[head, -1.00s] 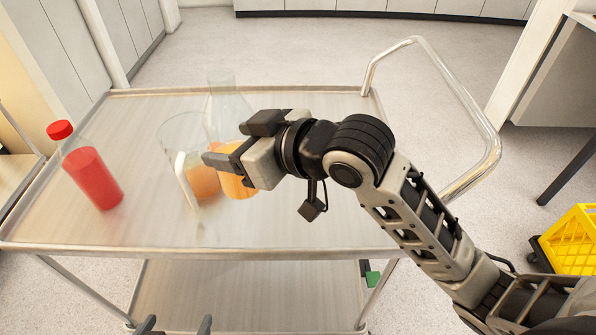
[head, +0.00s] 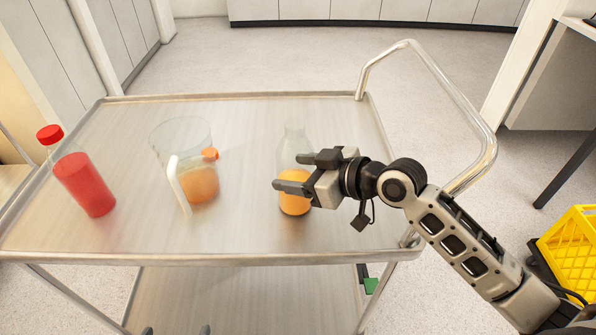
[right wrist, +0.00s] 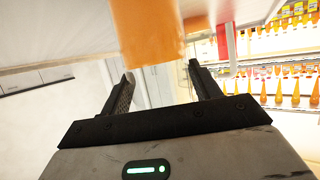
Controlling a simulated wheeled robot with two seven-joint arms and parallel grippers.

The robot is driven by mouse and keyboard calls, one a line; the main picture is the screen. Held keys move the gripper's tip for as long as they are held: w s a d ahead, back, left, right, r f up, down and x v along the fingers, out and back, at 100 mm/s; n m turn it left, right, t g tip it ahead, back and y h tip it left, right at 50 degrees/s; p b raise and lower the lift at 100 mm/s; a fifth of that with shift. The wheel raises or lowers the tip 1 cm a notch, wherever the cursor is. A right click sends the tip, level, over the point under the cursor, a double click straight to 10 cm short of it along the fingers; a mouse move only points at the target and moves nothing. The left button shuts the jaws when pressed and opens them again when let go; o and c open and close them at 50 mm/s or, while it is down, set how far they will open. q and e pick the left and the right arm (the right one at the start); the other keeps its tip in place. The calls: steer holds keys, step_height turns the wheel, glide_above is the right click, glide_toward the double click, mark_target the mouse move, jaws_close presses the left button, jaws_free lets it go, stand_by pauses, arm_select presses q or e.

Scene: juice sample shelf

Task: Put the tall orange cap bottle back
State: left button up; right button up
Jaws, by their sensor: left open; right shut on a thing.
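My right gripper (head: 294,172) is shut on a clear bottle with orange juice (head: 294,205) and holds it upright over the right part of the trolley's top. Its neck shows no cap. I cannot tell if its base touches the metal. In the right wrist view the orange juice (right wrist: 150,30) shows blurred beyond the fingers. A small orange cap (head: 210,154) shows by a clear jug (head: 172,135) that holds orange juice; no bottle under the cap can be made out. My left gripper (head: 176,331) shows only as two separated dark tips at the bottom edge, open.
A red-capped bottle with red liquid (head: 85,185) stands at the left of the trolley top (head: 130,225). The trolley's rail (head: 470,180) curves at the right. A yellow crate (head: 570,245) is on the floor. Bare metal lies between jug and held bottle.

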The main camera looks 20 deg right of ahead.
steer(key=shift+f, duration=0.1)
steer(key=o, duration=1.4)
steer(key=shift+d, duration=0.1)
steer(key=shift+b+v, duration=0.45)
steer(key=shift+v, duration=5.5)
steer(key=shift+s, duration=0.1)
